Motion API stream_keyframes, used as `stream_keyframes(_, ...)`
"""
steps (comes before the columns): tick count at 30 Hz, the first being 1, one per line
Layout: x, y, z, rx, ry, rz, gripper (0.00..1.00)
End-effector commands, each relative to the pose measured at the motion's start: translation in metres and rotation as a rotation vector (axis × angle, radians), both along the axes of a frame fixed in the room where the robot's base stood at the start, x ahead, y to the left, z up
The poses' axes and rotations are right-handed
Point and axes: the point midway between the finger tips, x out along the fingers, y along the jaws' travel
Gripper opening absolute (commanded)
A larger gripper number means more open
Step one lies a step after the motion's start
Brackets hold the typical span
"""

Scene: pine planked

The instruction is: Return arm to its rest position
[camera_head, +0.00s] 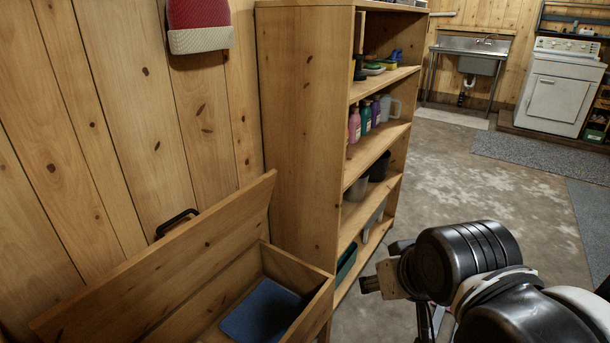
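My black and grey arm (465,260) is folded at the lower right, in front of the shelf and over the concrete floor. Slender dark parts (427,322) show below it at the bottom edge; they may belong to my gripper. Its fingertips cannot be made out, so I cannot tell whether it is open or shut. I see nothing held.
A wooden chest (290,262) stands open at the lower left, its lid raised, with a blue flat item (262,311) inside. A tall wooden shelf (300,120) holds bottles and containers. Behind are a sink (480,62) and a white appliance (560,92). Open floor (480,170) lies between.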

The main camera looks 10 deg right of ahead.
Motion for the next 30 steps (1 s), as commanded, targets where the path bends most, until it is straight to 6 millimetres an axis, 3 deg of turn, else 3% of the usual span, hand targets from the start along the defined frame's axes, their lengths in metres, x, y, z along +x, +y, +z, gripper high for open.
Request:
stream_keyframes(1,0.0,0.0,0.015,0.0,0.0,0.0,0.29)
stream_keyframes(15,0.0,0.0,0.121,0.0,0.0,0.0,0.29)
stream_keyframes(19,0.0,0.0,0.132,0.0,0.0,0.0,0.29)
stream_keyframes(30,0.0,0.0,0.13,0.0,0.0,0.0,0.29)
